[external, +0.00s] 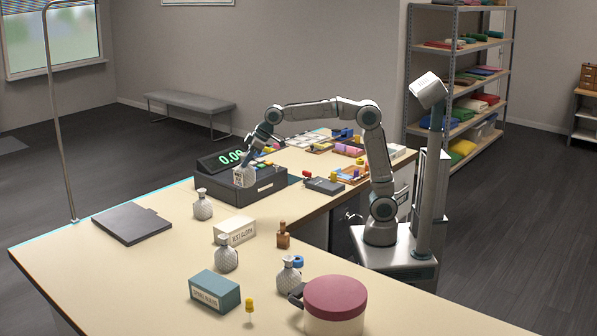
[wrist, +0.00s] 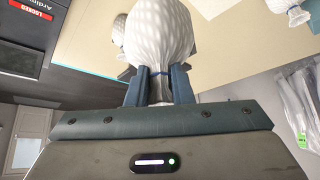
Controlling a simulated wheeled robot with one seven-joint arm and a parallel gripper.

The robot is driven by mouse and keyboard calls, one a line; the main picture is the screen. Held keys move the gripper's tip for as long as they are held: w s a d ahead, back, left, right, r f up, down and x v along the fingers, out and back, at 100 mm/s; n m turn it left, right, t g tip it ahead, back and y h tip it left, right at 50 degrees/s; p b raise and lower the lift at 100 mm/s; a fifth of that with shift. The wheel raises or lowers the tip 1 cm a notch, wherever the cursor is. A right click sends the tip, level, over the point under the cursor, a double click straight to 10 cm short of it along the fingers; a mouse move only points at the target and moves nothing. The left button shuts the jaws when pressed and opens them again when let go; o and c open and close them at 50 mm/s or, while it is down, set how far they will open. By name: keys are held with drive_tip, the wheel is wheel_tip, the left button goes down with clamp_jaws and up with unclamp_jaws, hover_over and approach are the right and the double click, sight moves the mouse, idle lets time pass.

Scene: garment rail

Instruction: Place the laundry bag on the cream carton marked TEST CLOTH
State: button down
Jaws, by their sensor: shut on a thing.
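My gripper (external: 251,158) points down at the dark display unit on the counter. It is shut on the neck of a white woven laundry bag (external: 243,177), which hangs by the unit's front; I cannot tell whether it touches it. In the wrist view the bag (wrist: 160,35) fills the space between and beyond the two blue fingers (wrist: 158,88). The cream carton (external: 235,232) lies on the counter nearer the camera, its label facing front, its top bare. Three similar bags stand nearby: one behind the carton (external: 202,206), one in front (external: 226,254), one farther right (external: 289,275).
The dark unit (external: 268,186) has a green-digit display (external: 226,158). A teal box (external: 214,291), a brown bottle (external: 283,236), a yellow-topped item (external: 250,306) and a pink-lidded tub (external: 335,300) stand around the carton. A flat grey slab (external: 132,223) lies left. A metal rail (external: 60,120) rises at left.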

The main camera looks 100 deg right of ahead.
drive_tip(key=shift+s+a+f, duration=0.1)
drive_tip(key=shift+a, duration=0.05)
drive_tip(key=w+a+f+p, duration=0.2)
drive_tip(key=w+a+f, duration=0.3)
drive_tip(key=a+f, duration=0.5)
drive_tip(key=shift+f+p, duration=0.35)
drive_tip(key=shift+f, duration=0.15)
drive_tip(key=c, duration=1.3)
unclamp_jaws()
